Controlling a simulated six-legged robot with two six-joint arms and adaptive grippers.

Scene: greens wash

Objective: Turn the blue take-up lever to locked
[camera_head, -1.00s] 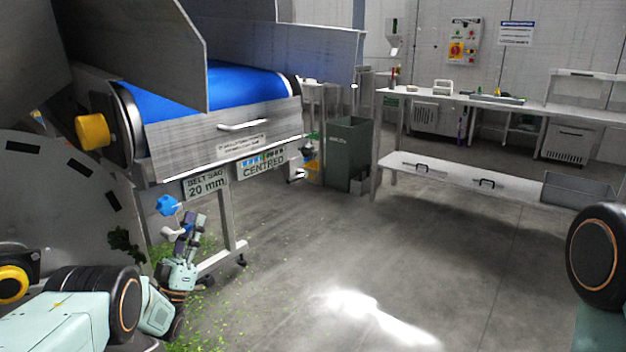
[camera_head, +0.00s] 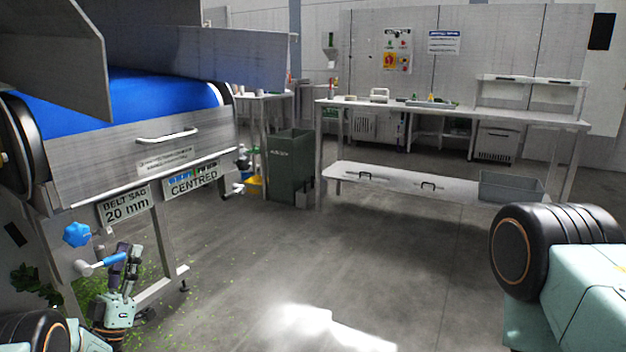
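The blue take-up lever (camera_head: 112,259) sticks out to the right, tilted slightly up, from a pale grey hub (camera_head: 84,268) below the conveyor at the left. A blue star-shaped knob (camera_head: 76,234) sits just above the hub. My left gripper (camera_head: 128,252) points upward at the lever's outer end, its dark fingers overlapping that end in the picture. A small gap shows between the fingers, but whether they grip the lever is unclear. My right gripper is out of view; only part of my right arm shows at the right.
The conveyor with its blue belt (camera_head: 130,95) fills the upper left, with "BELT SAG 20 mm" (camera_head: 126,205) and "CENTRED" (camera_head: 194,182) signs below. Green scraps lie on the floor beneath. A green bin (camera_head: 290,168) and a bench (camera_head: 450,108) stand farther back. The middle floor is clear.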

